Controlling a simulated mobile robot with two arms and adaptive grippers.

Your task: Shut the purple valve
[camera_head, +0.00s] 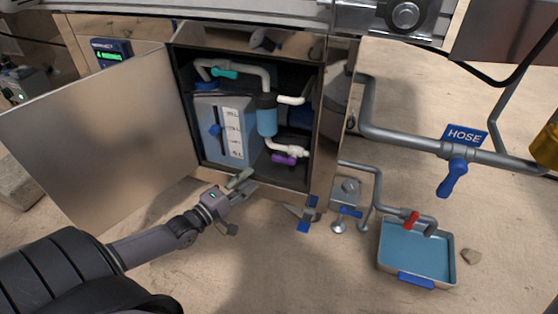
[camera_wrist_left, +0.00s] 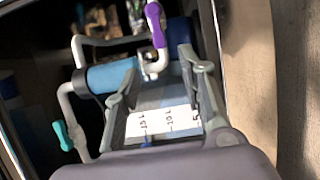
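The purple valve (camera_head: 284,159) is a small lever handle on a white pipe, low in the right part of the open cabinet (camera_head: 318,120). In the left wrist view the purple handle (camera_wrist_left: 156,25) lies roughly along its pipe, beyond the fingertips. My left gripper (camera_head: 246,185) is just outside the cabinet's lower front edge, to the left of and below the valve in the head view. In the wrist view the left gripper's (camera_wrist_left: 160,66) two fingers are spread apart, with nothing held between them. My right gripper is not seen.
The cabinet door (camera_head: 105,140) stands open at left. Inside are a blue tank (camera_head: 235,150) with a scale, a blue filter (camera_head: 267,120) and a teal valve (camera_head: 224,73). Outside at right are a blue hose valve (camera_head: 453,178), a red valve (camera_head: 410,220) and a blue basin (camera_head: 415,255).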

